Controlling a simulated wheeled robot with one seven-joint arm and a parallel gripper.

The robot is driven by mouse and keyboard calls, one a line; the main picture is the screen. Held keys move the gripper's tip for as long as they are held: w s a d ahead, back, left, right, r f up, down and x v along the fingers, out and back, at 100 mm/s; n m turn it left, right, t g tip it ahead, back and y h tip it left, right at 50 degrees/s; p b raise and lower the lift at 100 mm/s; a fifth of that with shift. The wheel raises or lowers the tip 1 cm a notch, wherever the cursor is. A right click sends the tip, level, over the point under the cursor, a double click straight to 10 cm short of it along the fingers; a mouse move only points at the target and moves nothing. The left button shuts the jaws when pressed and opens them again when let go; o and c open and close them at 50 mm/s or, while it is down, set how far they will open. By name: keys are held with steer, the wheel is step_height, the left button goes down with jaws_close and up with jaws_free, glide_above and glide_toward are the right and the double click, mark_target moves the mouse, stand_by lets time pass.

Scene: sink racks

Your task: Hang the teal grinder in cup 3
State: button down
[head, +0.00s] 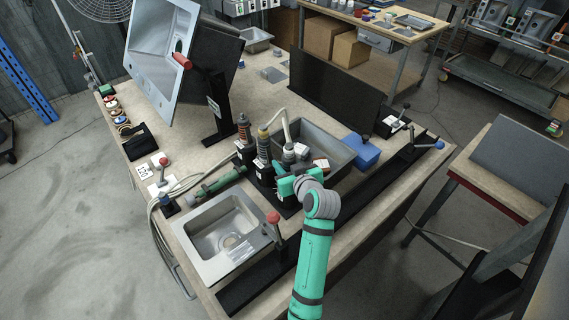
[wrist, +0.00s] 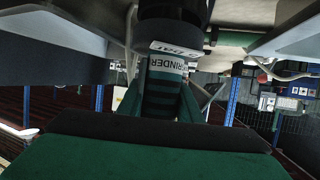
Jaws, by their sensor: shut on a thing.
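The teal grinder (wrist: 160,90) is in front of the camera in the wrist view, with a white label reading GRINDER and dark bands. My gripper (wrist: 160,108) is shut on it. A black round part (wrist: 172,18) is at the grinder's far end; I cannot tell whether it is a cup around it. In the head view my gripper (head: 286,184) is at the near right end of the black cup rack (head: 264,176). The gripper and arm mostly hide the grinder and the nearest cup there.
A green tool (head: 220,182) lies left of the rack. A near sink (head: 222,232) and a farther sink (head: 325,145) flank the rack. A red-knobbed lever (head: 273,218) stands close to my arm. A blue box (head: 360,150) is at right. Pale hoses run across the bench.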

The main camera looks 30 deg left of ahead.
steer(key=shift+f, duration=0.5)
steer(key=c, duration=1.2)
jaws_free()
steer(key=shift+f, duration=0.15)
steer(key=shift+d, duration=0.1)
steer(key=v, duration=1)
steer(key=shift+s+d+r, duration=0.15)
steer(key=shift+s+r, duration=0.05)
steer(key=shift+r, duration=0.1)
steer(key=shift+d, duration=0.15)
steer(key=shift+f, duration=0.1)
